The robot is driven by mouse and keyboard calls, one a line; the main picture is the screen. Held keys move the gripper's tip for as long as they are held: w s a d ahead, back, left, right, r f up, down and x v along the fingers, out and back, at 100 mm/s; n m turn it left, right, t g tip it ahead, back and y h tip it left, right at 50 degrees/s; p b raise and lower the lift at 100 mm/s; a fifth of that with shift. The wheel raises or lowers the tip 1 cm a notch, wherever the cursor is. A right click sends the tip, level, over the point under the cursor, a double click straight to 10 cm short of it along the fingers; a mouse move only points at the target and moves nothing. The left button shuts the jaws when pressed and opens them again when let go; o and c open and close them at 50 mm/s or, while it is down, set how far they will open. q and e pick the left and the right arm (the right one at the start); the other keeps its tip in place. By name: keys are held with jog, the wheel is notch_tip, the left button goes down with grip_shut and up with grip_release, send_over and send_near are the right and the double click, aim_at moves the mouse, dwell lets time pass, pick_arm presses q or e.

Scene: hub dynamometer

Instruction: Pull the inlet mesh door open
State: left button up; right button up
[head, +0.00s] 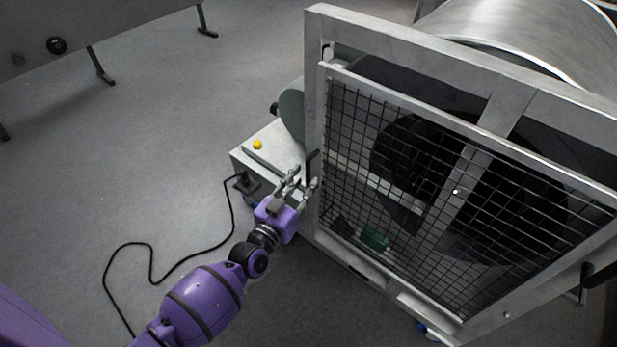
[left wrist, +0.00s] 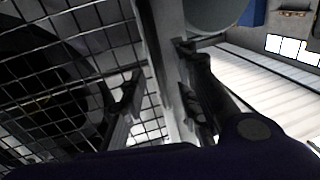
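The inlet mesh door (head: 455,192) is a black wire grid in a pale metal frame, on the front of a large metal housing. A dark upright handle (head: 312,163) is at its left edge. I cannot tell whether the door is slightly ajar. My left gripper (head: 303,181) is at that edge, just below and beside the handle, with its fingers apart. In the left wrist view the fingers (left wrist: 160,95) stand on either side of a pale frame bar, with the mesh (left wrist: 75,50) to the left. Contact with the handle is unclear. My right gripper is out of view.
A grey box with a yellow button (head: 257,144) stands left of the housing. A black cable (head: 152,262) loops over the floor from it. A large metal drum (head: 520,35) is behind the housing. A grey table (head: 80,30) is at upper left. The floor between is open.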

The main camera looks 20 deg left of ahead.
aim_at(307, 178)
pick_arm(q)
jog(key=shift+w+d+f, duration=0.1)
jog(key=shift+w+d, duration=0.05)
jog(key=shift+w, duration=0.65)
jog(key=shift+w+d, duration=0.1)
jog(key=shift+w, duration=0.7)
grip_shut()
